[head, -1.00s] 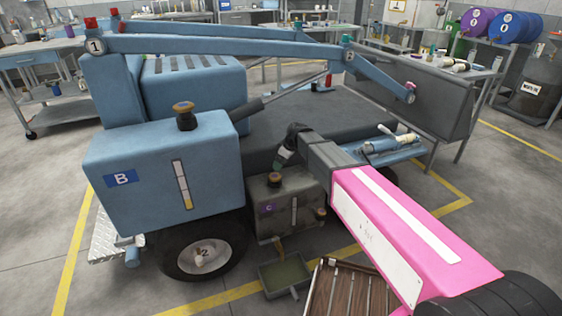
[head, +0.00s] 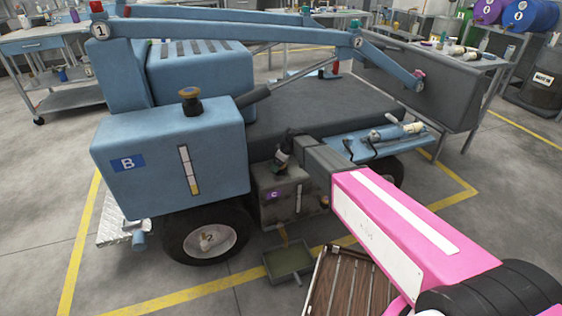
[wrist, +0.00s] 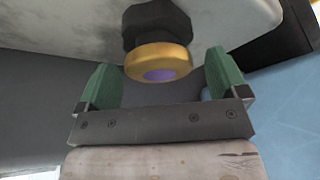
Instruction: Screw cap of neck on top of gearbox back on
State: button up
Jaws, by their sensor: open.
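The gearbox (head: 285,197) is the grubby grey-brown box marked C, low at the middle of the head view. In the wrist view, a cap (wrist: 158,63) with a gold rim and purple centre sits against a dark, faceted neck (wrist: 156,22). The neck stands on a pale worn surface. My gripper (wrist: 164,72) is open, with one green finger on each side of the cap and gaps between. In the head view, my gripper (head: 281,160) is just above the gearbox top and hides most of the neck and cap there.
The blue tank B (head: 170,165) with its own gold-and-black cap (head: 191,101) stands left of the gearbox. A blue boom (head: 250,46) crosses above. A drain pan (head: 288,262) and a wooden slatted pallet (head: 345,285) are on the floor in front. A blue tool shelf (head: 375,142) is at right.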

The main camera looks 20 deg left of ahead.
jog(key=c, duration=1)
jog(key=shift+m+t, duration=0.6)
jog(key=shift+m, duration=1)
jog(key=shift+c, duration=0.2)
jog(key=o, duration=1.2)
jog(key=shift+r, duration=0.1)
jog(key=shift+r, duration=2.9)
